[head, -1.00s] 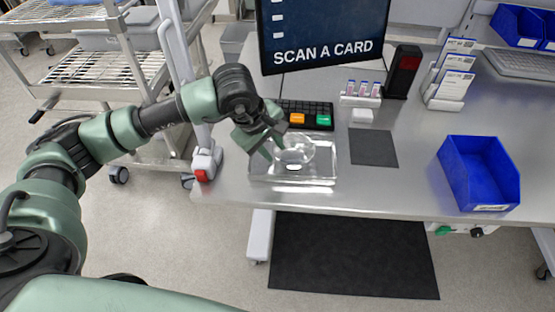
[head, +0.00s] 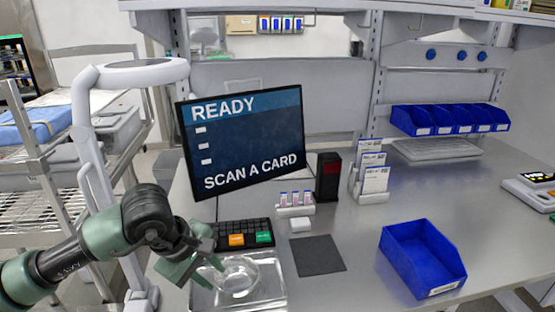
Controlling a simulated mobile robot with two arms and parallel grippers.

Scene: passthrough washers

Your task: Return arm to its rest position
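My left arm comes in from the left edge, and its green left gripper (head: 203,267) is low over the near left part of the table. Its two fingers look spread apart, with nothing visible between them. The fingertips are beside the left rim of a round clear dish (head: 240,272), which sits in a clear square tray (head: 268,292). I cannot tell whether a fingertip touches the dish or tray. My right gripper is not in view.
A monitor (head: 245,140) reading "READY, SCAN A CARD" and a small keypad (head: 243,234) stand behind the gripper. A dark mat (head: 318,255) and blue bin (head: 420,258) lie to the right.

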